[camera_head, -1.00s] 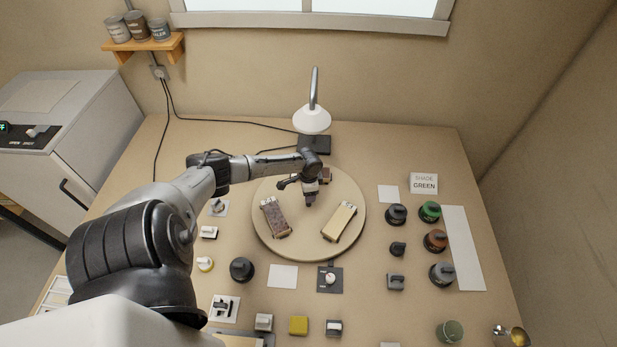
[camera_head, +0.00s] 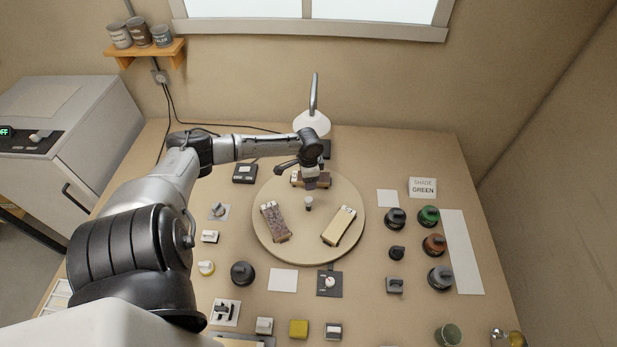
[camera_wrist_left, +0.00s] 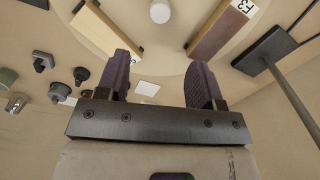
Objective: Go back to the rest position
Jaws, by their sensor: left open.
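My left gripper (camera_head: 311,183) hangs over the back part of the round turntable (camera_head: 262,228). In the left wrist view my left gripper (camera_wrist_left: 162,85) is open, with nothing between its two fingers. A small pale knob (camera_head: 308,203) stands at the turntable's middle, just in front of the gripper. A dark mottled block (camera_head: 275,222) lies at the left of the turntable and a cream block (camera_head: 339,226) at the right. A brown block (camera_head: 298,181) at the back is partly hidden by the gripper. My right gripper is in no view.
A lamp (camera_head: 312,122) stands behind the turntable. Small blocks and switches, such as a yellow block (camera_head: 299,329), line the front. A white strip (camera_head: 462,252) lies at the right.

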